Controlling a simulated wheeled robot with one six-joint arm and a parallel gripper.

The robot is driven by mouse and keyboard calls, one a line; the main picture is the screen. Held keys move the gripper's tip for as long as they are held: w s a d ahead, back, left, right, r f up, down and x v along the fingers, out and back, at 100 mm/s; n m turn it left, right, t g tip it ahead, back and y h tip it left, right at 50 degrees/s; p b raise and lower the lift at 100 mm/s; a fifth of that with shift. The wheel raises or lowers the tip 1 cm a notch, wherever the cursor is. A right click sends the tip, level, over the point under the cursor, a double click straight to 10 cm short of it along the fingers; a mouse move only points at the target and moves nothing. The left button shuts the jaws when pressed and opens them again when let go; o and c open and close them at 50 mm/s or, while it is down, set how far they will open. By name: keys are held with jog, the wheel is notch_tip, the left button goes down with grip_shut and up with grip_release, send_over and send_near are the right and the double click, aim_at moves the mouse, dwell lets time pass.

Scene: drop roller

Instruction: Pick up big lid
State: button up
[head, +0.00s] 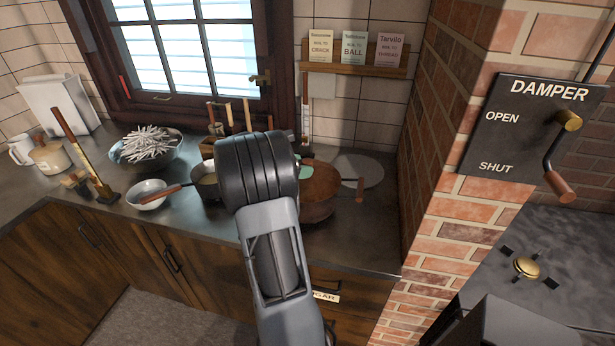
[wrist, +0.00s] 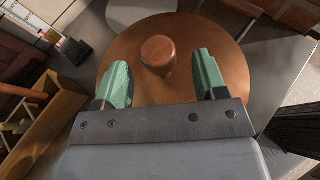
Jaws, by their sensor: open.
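The big lid (wrist: 185,32) is a round, copper-brown disc with a short round knob (wrist: 158,54) on top. In the wrist view it fills the upper middle, below my gripper. My gripper (wrist: 159,75) is open, with a green finger on either side of the knob's line and clear gaps to it. I cannot tell how far the fingertips are above the lid. In the head view the lid (head: 322,184) lies on the counter, right of my arm, which hides its left part. One green finger shows over it.
A pan (head: 207,188) with a wooden handle stands left of my arm, near a small bowl (head: 147,190) and a large bowl of white sticks (head: 146,148). A pale round disc (head: 362,172) lies right of the lid, beside the brick wall (head: 440,130). A wooden caddy (wrist: 45,125) stands left in the wrist view.

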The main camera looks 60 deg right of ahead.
jog(key=shift+s+d+f, duration=0.2)
jog(key=shift+s+d, duration=0.05)
jog(key=shift+d, duration=0.25)
jog(key=shift+c, duration=0.2)
grip_shut()
